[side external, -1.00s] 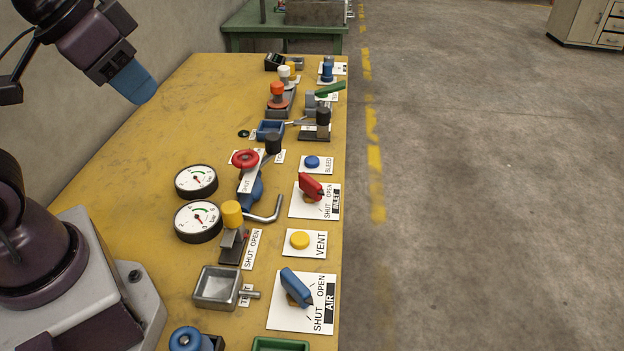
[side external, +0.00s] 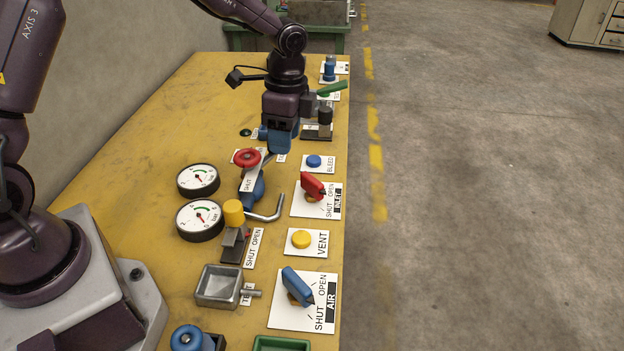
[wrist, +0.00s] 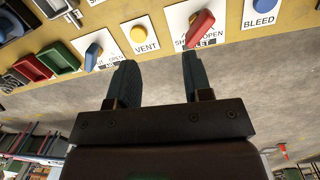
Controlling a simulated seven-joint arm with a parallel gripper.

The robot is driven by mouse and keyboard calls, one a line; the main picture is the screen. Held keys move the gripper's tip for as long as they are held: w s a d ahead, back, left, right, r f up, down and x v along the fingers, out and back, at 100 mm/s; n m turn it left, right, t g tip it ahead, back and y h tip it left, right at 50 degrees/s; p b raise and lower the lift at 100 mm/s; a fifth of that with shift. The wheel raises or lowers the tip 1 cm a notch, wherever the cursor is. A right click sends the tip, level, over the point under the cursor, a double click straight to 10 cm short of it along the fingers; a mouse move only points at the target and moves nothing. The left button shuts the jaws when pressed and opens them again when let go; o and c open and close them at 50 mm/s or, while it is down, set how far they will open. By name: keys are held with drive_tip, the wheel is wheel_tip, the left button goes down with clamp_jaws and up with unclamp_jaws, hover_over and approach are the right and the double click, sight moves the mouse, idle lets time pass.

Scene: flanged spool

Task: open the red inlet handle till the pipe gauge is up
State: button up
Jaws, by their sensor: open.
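The red inlet handle (side external: 312,187) stands on a white plate marked SHUT, OPEN and INLET near the bench's right edge. It also shows in the wrist view (wrist: 200,25), just beyond the tip of the right-hand finger. My gripper (side external: 279,143) is over the bench, farther back and to the left of the handle, apart from it. Its fingers (wrist: 158,70) are spread with nothing between them. Two round gauges stand at the bench's left: a rear one (side external: 198,167) and a front one (side external: 187,233). Their needles are too small to read surely, and which is the pipe gauge is unclear.
A red round valve knob (side external: 247,158) and bent lever (side external: 268,217) stand left of the inlet plate. A blue BLEED button (side external: 314,161), yellow VENT button (side external: 301,239) and blue AIR handle (side external: 297,286) line the right edge. Open floor lies right.

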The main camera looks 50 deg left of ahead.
sight(312, 178)
drive_tip(key=w+f+m+t, duration=0.1)
drive_tip(key=w+f+m, duration=0.1)
drive_tip(key=w+m, duration=0.55)
drive_tip(key=f, duration=1.2)
drive_tip(key=shift+s+a+f, duration=0.25)
drive_tip(key=shift+s+f, duration=0.05)
drive_tip(key=shift+s, duration=0.1)
clamp_jaws()
